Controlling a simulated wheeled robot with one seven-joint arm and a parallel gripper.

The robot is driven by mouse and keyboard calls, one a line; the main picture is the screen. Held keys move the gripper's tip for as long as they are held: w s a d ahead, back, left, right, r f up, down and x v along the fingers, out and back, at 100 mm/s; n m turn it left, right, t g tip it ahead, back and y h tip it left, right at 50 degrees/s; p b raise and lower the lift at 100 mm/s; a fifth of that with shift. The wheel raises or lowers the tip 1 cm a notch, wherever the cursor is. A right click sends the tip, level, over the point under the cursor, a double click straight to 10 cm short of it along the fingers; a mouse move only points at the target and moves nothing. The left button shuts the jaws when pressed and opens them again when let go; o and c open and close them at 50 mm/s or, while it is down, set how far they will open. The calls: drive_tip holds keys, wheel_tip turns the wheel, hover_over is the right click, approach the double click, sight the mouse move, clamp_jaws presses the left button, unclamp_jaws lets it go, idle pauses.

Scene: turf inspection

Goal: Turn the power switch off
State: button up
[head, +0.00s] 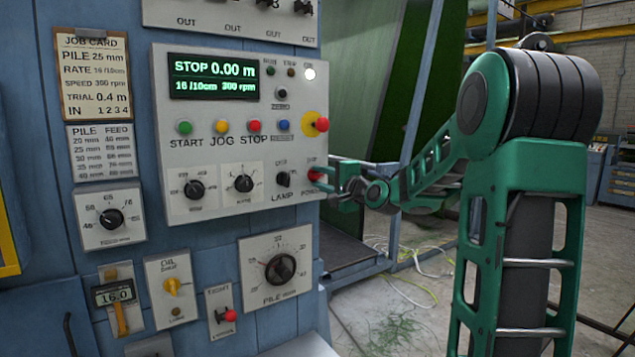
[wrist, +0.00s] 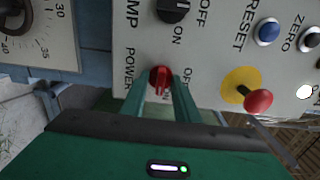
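The power switch is a red rotary knob (wrist: 161,78) at the lower right corner of the grey control panel, also seen in the head view (head: 315,174). Its ridge points down in the wrist view, towards the partly covered ON mark; OFF is to its right there. My gripper (wrist: 160,92) has its two green fingers apart, one on each side of the knob. In the head view my gripper (head: 328,181) reaches the panel from the right. I cannot tell whether the fingers touch the knob.
The lamp switch (head: 283,179) is just left of the power knob. A red mushroom button on a yellow disc (head: 315,124) sits above it. A lit display (head: 213,77) reads STOP 0.00 m. Right of the panel is open floor with loose cables (head: 412,262).

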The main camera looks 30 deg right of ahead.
drive_tip(key=shift+c, duration=0.7)
clamp_jaws()
drive_tip(key=shift+a, duration=0.1)
drive_tip(key=shift+n, duration=0.4)
drive_tip(key=n, duration=1.6)
drive_tip(key=shift+f+n, duration=0.25)
drive_tip(key=shift+n, duration=0.45)
